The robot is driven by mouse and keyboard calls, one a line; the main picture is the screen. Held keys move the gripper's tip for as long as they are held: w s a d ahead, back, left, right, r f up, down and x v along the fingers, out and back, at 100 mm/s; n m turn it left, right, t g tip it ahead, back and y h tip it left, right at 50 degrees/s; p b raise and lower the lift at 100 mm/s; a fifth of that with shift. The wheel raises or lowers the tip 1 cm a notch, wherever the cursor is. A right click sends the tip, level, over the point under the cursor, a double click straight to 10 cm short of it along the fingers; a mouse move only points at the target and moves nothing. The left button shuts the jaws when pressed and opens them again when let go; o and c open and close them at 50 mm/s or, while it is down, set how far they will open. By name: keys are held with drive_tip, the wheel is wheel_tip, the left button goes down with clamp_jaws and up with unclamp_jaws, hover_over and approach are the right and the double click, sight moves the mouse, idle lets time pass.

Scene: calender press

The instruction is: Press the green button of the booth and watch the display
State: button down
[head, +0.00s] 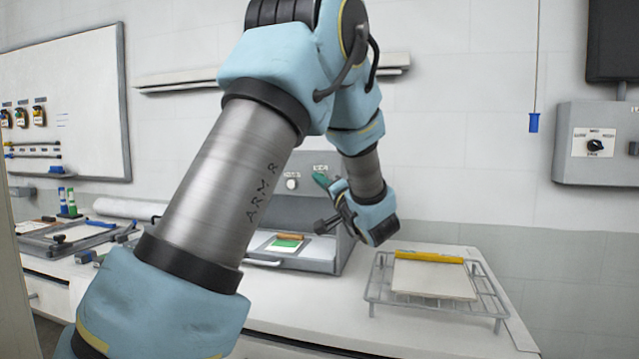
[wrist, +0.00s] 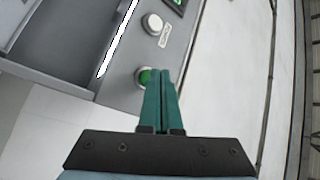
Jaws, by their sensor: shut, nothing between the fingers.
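The grey booth (head: 318,162) stands on the white counter in the head view, with a green and white piece (head: 285,246) inside. In the wrist view, its green button (wrist: 143,77) sits on the grey panel in a pale ring. My gripper (wrist: 161,75) is shut and empty, its teal fingertips overlapping the button's right side; I cannot tell whether they touch. In the head view my gripper (head: 321,179) is at the booth's front panel, and the green button cannot be made out. The display (wrist: 179,4) shows only as a green-lit corner at the wrist view's top edge; its reading is cut off.
A white button (wrist: 152,23) with a label is beside the green one. A wire rack (head: 378,288) holding a pale board and a yellow bar stands right of the booth. A wall control box (head: 600,170) is at far right. Trays and tools lie at left.

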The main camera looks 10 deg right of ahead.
drive_tip(key=shift+s+a, duration=0.2)
drive_tip(key=shift+s, duration=0.15)
drive_tip(key=shift+b, duration=0.3)
drive_tip(key=shift+s+a+b, duration=0.4)
drive_tip(key=shift+s+b, duration=0.2)
drive_tip(key=shift+s, duration=0.15)
drive_tip(key=shift+s+a+b, duration=0.35)
drive_tip(key=shift+s+b, duration=0.3)
drive_tip(key=shift+s, duration=0.05)
drive_tip(key=shift+s+a+b, duration=0.4)
drive_tip(key=shift+s+b, duration=0.2)
drive_tip(key=shift+s, duration=0.15)
